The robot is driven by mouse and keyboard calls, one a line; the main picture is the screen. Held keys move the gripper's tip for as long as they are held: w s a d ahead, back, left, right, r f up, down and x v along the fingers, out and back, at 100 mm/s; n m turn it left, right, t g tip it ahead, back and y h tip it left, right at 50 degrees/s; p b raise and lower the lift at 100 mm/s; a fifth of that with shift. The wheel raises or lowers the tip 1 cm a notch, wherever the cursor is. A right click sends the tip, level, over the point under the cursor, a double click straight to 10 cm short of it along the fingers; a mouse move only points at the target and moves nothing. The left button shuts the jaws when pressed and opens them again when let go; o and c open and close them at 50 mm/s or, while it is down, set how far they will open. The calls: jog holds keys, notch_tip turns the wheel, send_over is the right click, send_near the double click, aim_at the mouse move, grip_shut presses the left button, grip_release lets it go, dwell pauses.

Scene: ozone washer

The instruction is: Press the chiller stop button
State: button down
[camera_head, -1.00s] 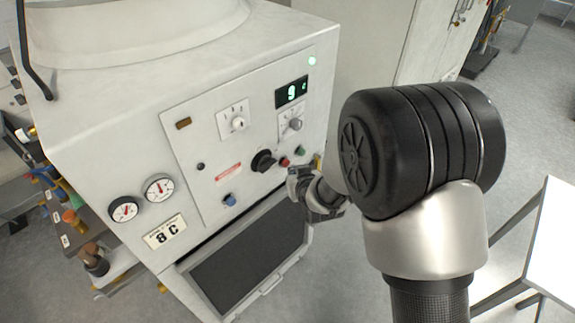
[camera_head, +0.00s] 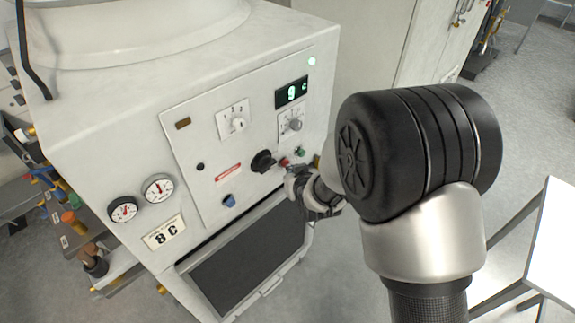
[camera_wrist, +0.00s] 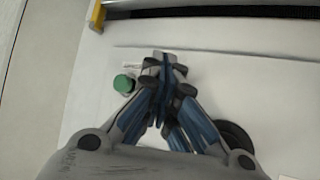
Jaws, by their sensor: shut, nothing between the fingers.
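The white chiller's control panel (camera_head: 215,130) faces me in the head view. A small red button (camera_head: 284,162) sits between a black rotary knob (camera_head: 262,161) and a green button (camera_head: 300,152). My gripper (camera_head: 288,172) is shut and empty, just below the red button. In the wrist view my closed fingertips (camera_wrist: 164,68) are over the panel, between the green button (camera_wrist: 124,83) and the black knob (camera_wrist: 236,137). The red button does not show there; the fingers seem to cover it. I cannot tell whether the fingertips touch the panel.
A dark grille (camera_head: 250,262) lies below the panel. A white table (camera_head: 553,245) stands at right.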

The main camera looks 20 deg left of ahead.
jog(key=shift+a, duration=0.15)
jog(key=shift+d, duration=0.2)
jog(key=shift+s+d+b, duration=0.3)
jog(key=shift+d, duration=0.35)
jog(key=d, duration=0.1)
jog(key=s+d, duration=0.1)
jog(key=d, duration=0.1)
jog(key=s+d+b, duration=0.1)
jog(key=shift+d, duration=0.3)
jog(key=shift+w, duration=0.1)
dwell(0.8)
